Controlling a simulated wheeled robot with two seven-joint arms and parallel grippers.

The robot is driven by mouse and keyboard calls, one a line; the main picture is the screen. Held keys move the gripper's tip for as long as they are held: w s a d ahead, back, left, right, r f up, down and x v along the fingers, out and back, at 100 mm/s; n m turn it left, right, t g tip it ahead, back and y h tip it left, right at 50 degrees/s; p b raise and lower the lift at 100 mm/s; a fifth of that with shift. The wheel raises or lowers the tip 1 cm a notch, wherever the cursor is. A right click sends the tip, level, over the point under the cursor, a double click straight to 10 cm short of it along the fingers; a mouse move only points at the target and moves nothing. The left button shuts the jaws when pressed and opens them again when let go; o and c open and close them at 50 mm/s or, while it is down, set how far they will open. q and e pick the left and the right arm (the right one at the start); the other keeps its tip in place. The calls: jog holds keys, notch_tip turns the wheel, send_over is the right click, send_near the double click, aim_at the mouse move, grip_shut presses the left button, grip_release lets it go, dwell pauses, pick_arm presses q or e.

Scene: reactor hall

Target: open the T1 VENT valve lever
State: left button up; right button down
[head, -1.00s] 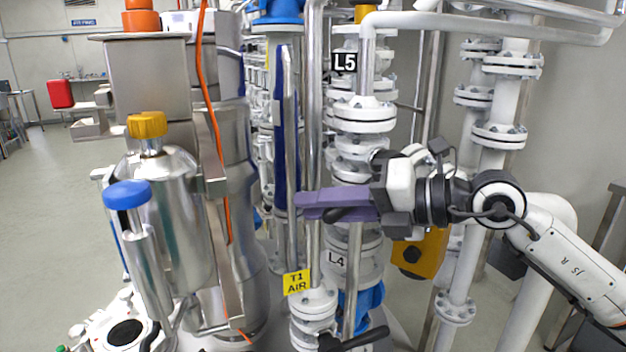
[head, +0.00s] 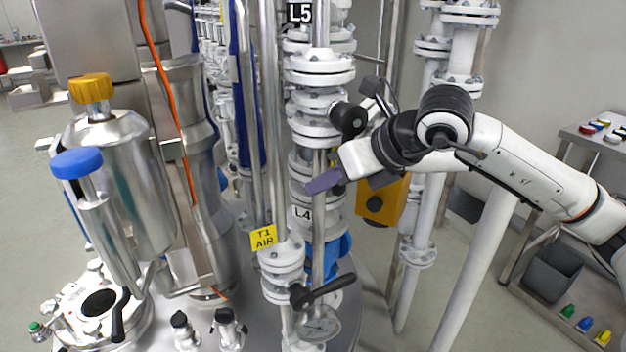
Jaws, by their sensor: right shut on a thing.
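No T1 VENT tag is readable. A yellow T1 AIR tag (head: 263,238) hangs lower left, above a white valve (head: 281,262) with a separate black lever (head: 330,288) pointing right and slightly up. My left gripper is out of view.
A steel vessel with a yellow cap (head: 91,88) and a blue-capped cylinder (head: 78,163) stand left. A yellow box (head: 384,203) and white pipes stand behind the arm.

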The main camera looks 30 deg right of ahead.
jog(key=shift+d+f+n+h, duration=0.1)
jog(key=shift+d+n+h, duration=0.2)
jog(key=shift+d+h, duration=0.65)
jog(key=shift+d, duration=0.15)
jog(key=c, duration=1.6)
grip_release()
jog(key=shift+c, duration=0.2)
jog(key=shift+s, duration=0.1)
